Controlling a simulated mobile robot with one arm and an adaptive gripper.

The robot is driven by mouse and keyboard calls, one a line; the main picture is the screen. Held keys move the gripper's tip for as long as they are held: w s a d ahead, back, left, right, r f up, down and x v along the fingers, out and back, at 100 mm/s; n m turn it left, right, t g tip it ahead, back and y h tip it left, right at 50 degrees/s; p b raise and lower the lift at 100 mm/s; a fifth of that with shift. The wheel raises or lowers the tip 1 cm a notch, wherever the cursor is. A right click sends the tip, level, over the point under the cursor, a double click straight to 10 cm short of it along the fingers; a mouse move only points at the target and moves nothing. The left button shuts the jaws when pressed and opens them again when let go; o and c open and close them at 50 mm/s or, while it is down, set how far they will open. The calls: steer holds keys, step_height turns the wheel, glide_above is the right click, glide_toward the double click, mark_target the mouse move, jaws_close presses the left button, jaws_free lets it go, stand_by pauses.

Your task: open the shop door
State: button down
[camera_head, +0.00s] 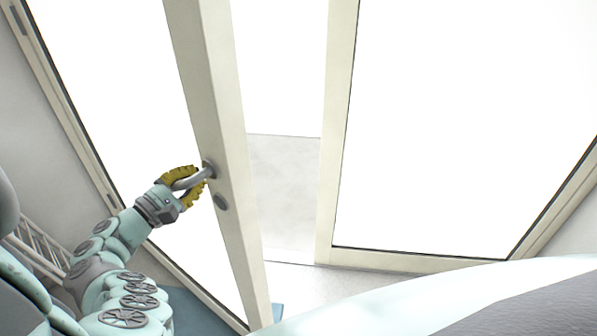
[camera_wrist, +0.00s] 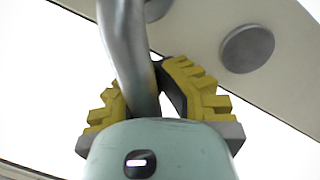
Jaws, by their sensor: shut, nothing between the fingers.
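The shop door (camera_head: 222,120) is a glazed leaf with a cream frame. It stands partly open, with a gap between its free edge and the fixed glazed panel to the right. Its silver lever handle (camera_head: 194,180) sticks out from the stile, above a round lock plate (camera_head: 220,202). My gripper (camera_head: 199,183) is at the handle, its yellow ribbed fingers on either side of the bar. In the wrist view the handle (camera_wrist: 126,45) passes in front of the fingers, which are shut with nothing clamped between them. Whether they touch the bar I cannot tell.
The fixed glazed panel (camera_head: 440,130) fills the right side. Pale floor (camera_head: 285,200) shows through the gap. A door frame post (camera_head: 80,130) and a white railing (camera_head: 40,250) stand at the left, near my arm.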

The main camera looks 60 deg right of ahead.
steer(key=c, duration=1.7)
jaws_free()
steer(key=shift+s+d, duration=0.15)
steer(key=shift+d, duration=0.2)
steer(key=shift+o, duration=0.8)
steer(key=o, duration=0.6)
steer(key=shift+o, duration=0.2)
steer(key=a+f, duration=0.1)
steer(key=a, duration=1.1)
steer(key=shift+w+f, duration=0.15)
steer(key=shift+w, duration=0.1)
steer(key=shift+o, duration=0.2)
